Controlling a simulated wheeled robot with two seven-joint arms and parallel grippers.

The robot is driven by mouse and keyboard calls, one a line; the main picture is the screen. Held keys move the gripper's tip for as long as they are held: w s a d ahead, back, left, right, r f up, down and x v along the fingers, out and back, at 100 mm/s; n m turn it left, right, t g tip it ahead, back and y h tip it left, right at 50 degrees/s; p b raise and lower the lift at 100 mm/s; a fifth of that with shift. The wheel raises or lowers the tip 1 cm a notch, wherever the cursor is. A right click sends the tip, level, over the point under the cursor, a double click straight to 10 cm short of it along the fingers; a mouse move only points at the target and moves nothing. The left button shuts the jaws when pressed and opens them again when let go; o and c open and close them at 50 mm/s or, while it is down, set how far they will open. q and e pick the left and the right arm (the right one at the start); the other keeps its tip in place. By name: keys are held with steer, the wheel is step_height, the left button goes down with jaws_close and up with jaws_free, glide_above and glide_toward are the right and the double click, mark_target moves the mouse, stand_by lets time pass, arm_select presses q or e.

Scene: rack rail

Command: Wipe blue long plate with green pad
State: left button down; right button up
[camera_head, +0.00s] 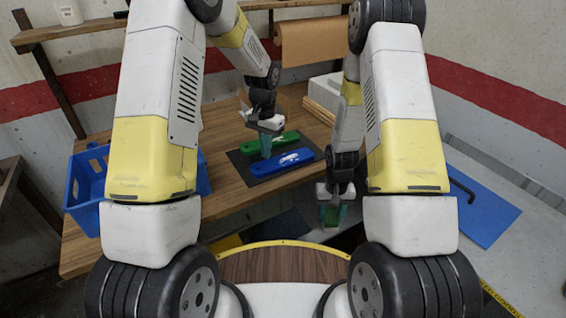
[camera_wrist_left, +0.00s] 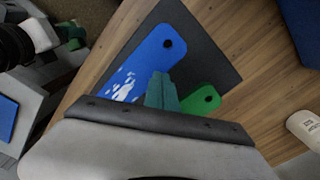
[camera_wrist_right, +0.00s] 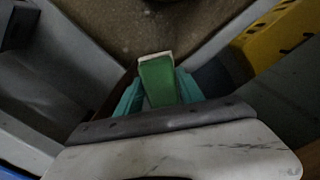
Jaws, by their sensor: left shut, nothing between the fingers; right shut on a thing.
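The blue long plate (camera_head: 281,163) lies on a dark mat (camera_head: 256,180) on the wooden table, with white patches on its top. It also shows in the left wrist view (camera_wrist_left: 152,58). A green plate (camera_head: 283,142) lies beside it on the mat. My left gripper (camera_head: 266,153) is shut and empty, its fingers over the mat between the two plates. Whether it touches either plate I cannot tell. My right gripper (camera_head: 332,221) is shut on the green pad (camera_wrist_right: 158,80), low in front of the table edge and away from the plates.
A blue crate (camera_head: 88,180) stands at the left by the table. White blocks (camera_head: 324,90) are at the back right of the table. A blue panel (camera_head: 470,205) lies on a grey surface at the right. A white bottle-like item (camera_wrist_left: 303,128) lies on the table.

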arm_select(q)
steer(key=shift+f, duration=0.6)
steer(key=shift+r, duration=3)
